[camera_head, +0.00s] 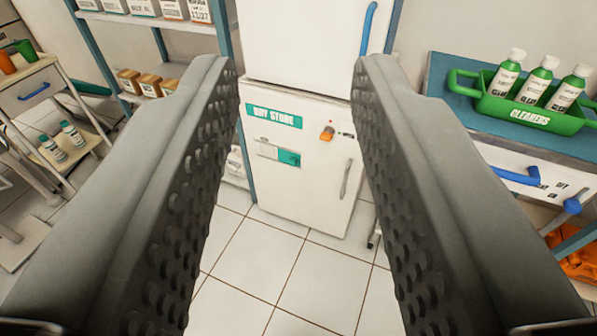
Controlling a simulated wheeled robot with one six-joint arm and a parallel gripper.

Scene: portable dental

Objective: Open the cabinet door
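A white cabinet labelled "DRY STORE" (294,160) stands on the tiled floor ahead, seen between my fingers. Its door looks shut and has a grey vertical handle (346,179) on the right side. A small orange knob (327,134) sits near the top of its front. My gripper (297,85) is open and empty, with its two dark, studded fingers wide apart. It is well short of the cabinet and touches nothing. The left finger hides part of the shelf beside the cabinet.
A white upper unit with a blue handle (368,28) sits above the cabinet. At right, a counter (450,105) holds a green "CLEANERS" tray (531,118) with bottles. Shelves (105,60) and a small cart (30,90) stand left. The floor (285,270) ahead is clear.

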